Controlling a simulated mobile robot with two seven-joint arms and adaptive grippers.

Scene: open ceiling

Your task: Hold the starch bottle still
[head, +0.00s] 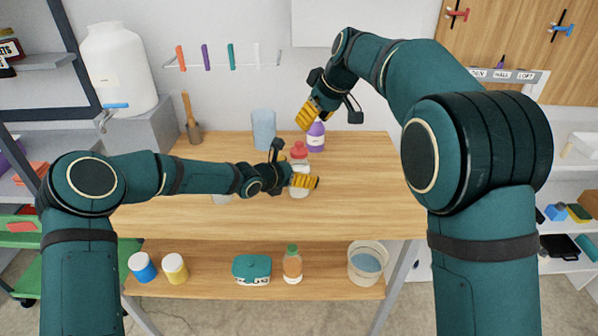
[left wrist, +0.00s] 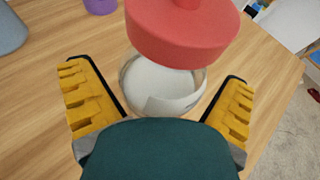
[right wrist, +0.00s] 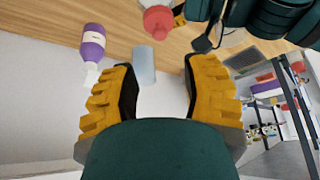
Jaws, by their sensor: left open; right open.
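A clear bottle with a red top (head: 300,164) and pale contents stands upright on the wooden table; no label naming starch is readable. My left gripper (head: 304,181) is open at this bottle, which covers part of its lower body. In the left wrist view the bottle (left wrist: 160,85) stands between the two spread yellow fingers, with gaps on both sides. My right gripper (head: 308,116) is open and empty above the back of the table.
A light blue tumbler (head: 264,130) stands at the table's back, left of the purple bottle. A low container is partly hidden behind my left forearm. The table's right and front (head: 370,210) are clear.

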